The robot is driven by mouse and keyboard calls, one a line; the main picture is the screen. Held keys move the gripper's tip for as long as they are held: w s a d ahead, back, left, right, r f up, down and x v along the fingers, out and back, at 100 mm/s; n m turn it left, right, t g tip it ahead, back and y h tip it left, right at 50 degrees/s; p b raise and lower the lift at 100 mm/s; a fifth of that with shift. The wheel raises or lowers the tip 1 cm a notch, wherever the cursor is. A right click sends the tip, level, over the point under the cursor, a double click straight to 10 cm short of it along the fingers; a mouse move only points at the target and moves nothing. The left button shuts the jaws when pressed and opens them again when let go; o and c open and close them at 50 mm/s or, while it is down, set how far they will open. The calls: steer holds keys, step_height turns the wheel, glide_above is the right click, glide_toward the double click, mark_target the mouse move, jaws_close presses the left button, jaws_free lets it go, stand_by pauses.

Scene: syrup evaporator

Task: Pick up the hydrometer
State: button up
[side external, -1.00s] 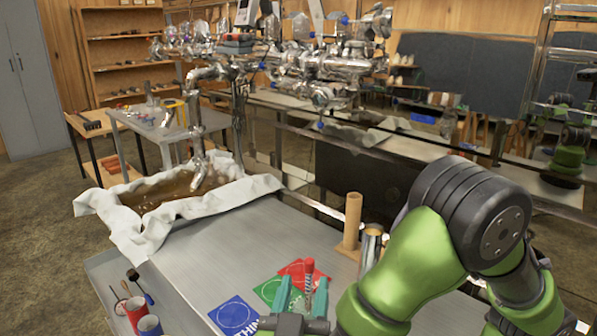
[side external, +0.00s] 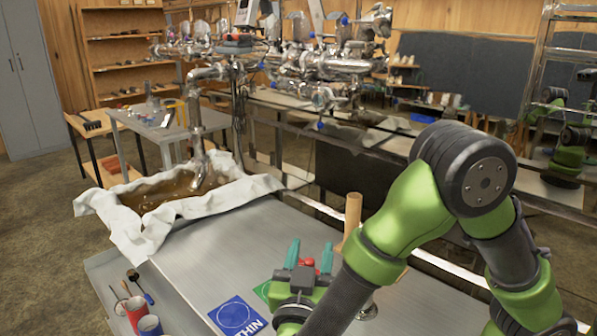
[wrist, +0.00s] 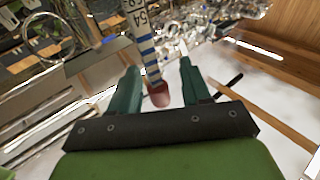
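The hydrometer (wrist: 147,52) shows in the wrist view as a pale scale with dark numbers, blue bands and a dull red end. Its red end lies between the two green fingers of my gripper (wrist: 158,75). The fingers stand well apart, with a gap on the right side of the hydrometer, so it does not look clamped. In the side view my gripper (side external: 310,256) points away over the metal table, fingers spread. A small red part shows between them there; I cannot tell whether it is the hydrometer or the red card behind.
A tan cylinder (side external: 353,208) stands behind my arm. Red and blue cups (side external: 149,325) stand at the left edge. A cloth-lined pan (side external: 120,222) sits behind.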

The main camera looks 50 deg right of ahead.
steer(key=c, duration=0.8)
steer(key=shift+o, duration=0.2)
steer(key=shift+r, duration=0.1)
